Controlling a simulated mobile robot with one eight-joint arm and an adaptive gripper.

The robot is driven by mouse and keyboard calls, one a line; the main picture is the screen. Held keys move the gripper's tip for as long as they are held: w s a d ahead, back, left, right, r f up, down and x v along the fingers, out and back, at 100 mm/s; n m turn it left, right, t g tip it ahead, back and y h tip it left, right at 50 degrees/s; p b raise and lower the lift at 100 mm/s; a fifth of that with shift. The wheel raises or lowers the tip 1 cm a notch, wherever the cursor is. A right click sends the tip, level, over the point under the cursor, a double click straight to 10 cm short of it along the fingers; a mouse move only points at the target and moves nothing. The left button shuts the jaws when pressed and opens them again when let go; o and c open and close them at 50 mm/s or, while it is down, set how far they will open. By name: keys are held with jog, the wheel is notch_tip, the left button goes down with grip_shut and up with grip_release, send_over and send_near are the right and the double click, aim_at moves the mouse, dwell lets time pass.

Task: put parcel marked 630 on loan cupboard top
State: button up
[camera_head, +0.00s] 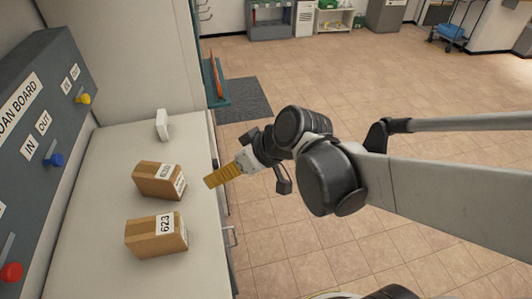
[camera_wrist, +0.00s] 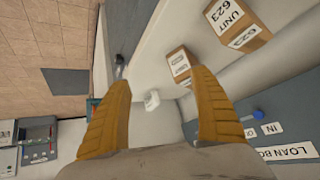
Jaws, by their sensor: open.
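Two brown cardboard parcels stand on a pale cupboard top (camera_head: 95,219) below the loan board. The nearer parcel (camera_head: 150,240) is marked 623; it also shows in the wrist view (camera_wrist: 240,32), reading "UNIT 623". The farther parcel (camera_head: 154,184) has a white label that I cannot read; it also shows in the wrist view (camera_wrist: 179,66). I read 630 on neither parcel. My gripper (camera_head: 211,181) is open and empty, with yellow fingers, at the cupboard's right edge, right of the farther parcel. Its fingers (camera_wrist: 160,80) spread wide in the wrist view, apart from both parcels.
A small white object (camera_head: 162,124) stands farther back on the top. The loan board (camera_head: 42,110) with yellow, blue and red knobs rises along the left. Tiled floor (camera_head: 290,75) is open to the right, with a dark mat (camera_head: 245,100) and a blue cart (camera_head: 448,32) beyond.

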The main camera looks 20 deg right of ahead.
jog(key=s+d+r+m+h, duration=0.2)
jog(key=s+d+m+h, duration=0.3)
jog(key=s+d, duration=0.3)
jog(key=shift+d+r+t, duration=0.3)
jog(key=shift+d+r, duration=0.05)
jog(key=shift+d, duration=0.5)
jog(key=shift+s, duration=0.1)
dwell(1.2)
